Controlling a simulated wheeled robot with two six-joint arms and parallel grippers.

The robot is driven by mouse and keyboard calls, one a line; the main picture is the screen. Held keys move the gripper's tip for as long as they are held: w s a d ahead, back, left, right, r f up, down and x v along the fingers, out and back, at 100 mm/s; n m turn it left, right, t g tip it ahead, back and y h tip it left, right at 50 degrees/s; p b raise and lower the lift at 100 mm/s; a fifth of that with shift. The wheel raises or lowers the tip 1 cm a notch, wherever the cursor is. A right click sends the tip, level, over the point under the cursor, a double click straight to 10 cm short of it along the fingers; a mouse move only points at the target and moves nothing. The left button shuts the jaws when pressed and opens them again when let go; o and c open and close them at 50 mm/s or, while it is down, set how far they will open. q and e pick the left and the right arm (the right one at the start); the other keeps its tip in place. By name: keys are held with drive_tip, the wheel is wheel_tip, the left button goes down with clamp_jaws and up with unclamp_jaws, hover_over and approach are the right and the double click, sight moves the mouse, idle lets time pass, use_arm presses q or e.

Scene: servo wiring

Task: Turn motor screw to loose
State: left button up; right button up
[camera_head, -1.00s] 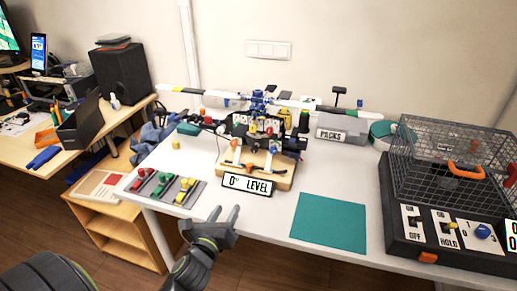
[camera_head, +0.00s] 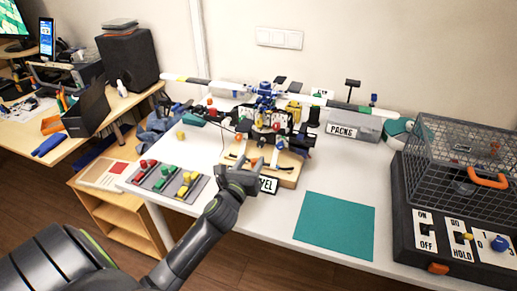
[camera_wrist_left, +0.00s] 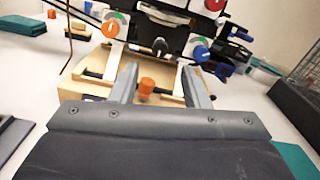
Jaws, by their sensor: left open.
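The motor rig (camera_head: 270,125) stands on a wooden base (camera_head: 287,178) in the middle of the white table. It carries small coloured knobs and dials. I cannot tell which one is the motor screw. My left gripper (camera_head: 248,164) is at the front of the base, partly covering the "0° LEVEL" plate (camera_head: 268,186). In the left wrist view my left gripper (camera_wrist_left: 158,78) is open. A small orange knob (camera_wrist_left: 146,86) shows between its fingers, apart from both. An orange-red dial (camera_wrist_left: 110,29) and a blue knob (camera_wrist_left: 201,52) sit beyond. My right gripper is not in view.
A grey tray (camera_head: 150,188) with red, green and yellow clamps lies left of my arm. A teal mat (camera_head: 335,222) lies to the right. A wire cage (camera_head: 460,150) on a black switch box stands at far right. A PACKS box (camera_head: 352,125) is behind.

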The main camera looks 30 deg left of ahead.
sight(260, 146)
use_arm(q)
drive_tip(key=x, duration=0.7)
drive_tip(key=shift+c, duration=0.2)
clamp_jaws()
